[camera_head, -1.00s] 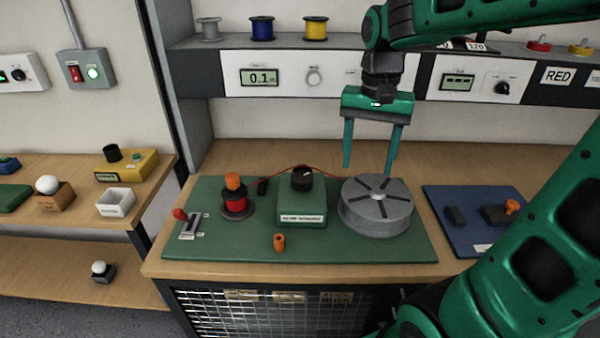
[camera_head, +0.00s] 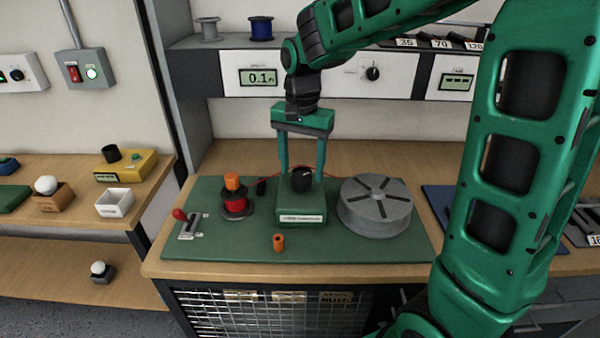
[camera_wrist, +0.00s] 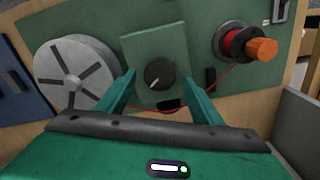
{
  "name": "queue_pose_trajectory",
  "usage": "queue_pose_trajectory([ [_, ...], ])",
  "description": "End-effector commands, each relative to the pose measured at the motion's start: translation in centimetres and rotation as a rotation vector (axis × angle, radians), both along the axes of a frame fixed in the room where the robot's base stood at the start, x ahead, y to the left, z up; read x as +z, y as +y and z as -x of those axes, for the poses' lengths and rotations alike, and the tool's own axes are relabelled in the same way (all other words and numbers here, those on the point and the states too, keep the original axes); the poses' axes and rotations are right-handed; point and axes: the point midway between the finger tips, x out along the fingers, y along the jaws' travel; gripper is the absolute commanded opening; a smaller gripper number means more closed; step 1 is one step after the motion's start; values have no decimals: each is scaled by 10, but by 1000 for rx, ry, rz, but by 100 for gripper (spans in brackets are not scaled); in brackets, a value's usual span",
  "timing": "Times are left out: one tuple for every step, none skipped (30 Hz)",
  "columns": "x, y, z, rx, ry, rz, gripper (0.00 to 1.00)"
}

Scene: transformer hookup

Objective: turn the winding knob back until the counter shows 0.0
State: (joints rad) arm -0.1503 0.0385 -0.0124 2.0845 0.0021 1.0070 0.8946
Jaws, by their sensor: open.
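The winding knob (camera_head: 302,180) is black with a white pointer line and sits on top of a green box (camera_head: 301,208). In the wrist view the knob (camera_wrist: 159,73) lies between and beyond the fingertips. My gripper (camera_head: 302,172) is open, its two fingers pointing down on either side of the knob from slightly behind. I cannot tell whether a finger touches it. The counter (camera_head: 259,77) on the shelf panel reads 0.1. A red wire (camera_wrist: 224,80) runs from the spool with an orange top (camera_wrist: 240,44) past the box.
A grey slotted drum (camera_head: 375,210) stands right of the box. A spool with an orange top (camera_head: 235,198) and a red-handled lever (camera_head: 187,222) are to the left. A small orange cylinder (camera_head: 279,242) stands in front on the green board (camera_head: 350,247).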

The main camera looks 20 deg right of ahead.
Motion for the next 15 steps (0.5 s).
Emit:
queue_pose_trajectory([
  [-6, 0, 0, 0, 1, 0, 60],
  [-9, 0, 1, 0, 2, 1, 60],
  [-13, 0, 0, 0, 1, 0, 60],
  [-15, 0, 0, 0, 0, 0, 60],
  [-17, 0, 0, 0, 0, 0, 60],
  [-19, 0, 0, 0, 0, 0, 60],
  [-20, 0, 0, 0, 0, 0, 60],
  [-21, 0, 0, 0, 0, 0, 60],
  [-22, 0, 0, 0, 0, 0, 60],
  [-22, 0, 0, 0, 0, 0, 60],
  [-22, 0, 0, 0, 0, 0, 60],
  [-22, 0, 0, 1, 0, 0, 60],
  [-22, 0, 0, 0, 0, 0, 60],
  [-22, 0, 0, 1, 0, 0, 60],
  [-22, 0, 0, 1, 0, 0, 60],
])
